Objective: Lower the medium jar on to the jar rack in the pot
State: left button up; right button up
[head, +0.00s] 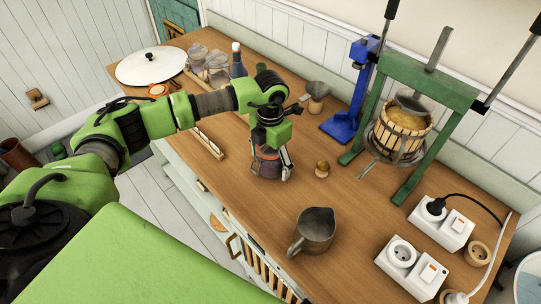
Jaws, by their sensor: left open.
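A small jar (264,168) with dark reddish-brown contents stands upright on the wooden counter near its front edge; I cannot tell its size class. My left gripper (273,155) is open and points down at the jar, hiding its top. One pale finger shows at the jar's right side; whether it touches is unclear. A wide white round lid (150,68) with a dark knob lies at the far left end of the counter. I cannot make out a pot or a jar rack. My right gripper is not in view.
A green-framed press (425,82), a blue stand (350,100) and white socket boxes (412,268) fill the right. A dark bottle (237,62) and glass jars stand behind.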

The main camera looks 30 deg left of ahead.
pick_arm(q)
jog(key=c, duration=1.6)
jog(key=shift+w, duration=0.1)
jog(key=c, duration=0.4)
jog(key=shift+r, duration=0.2)
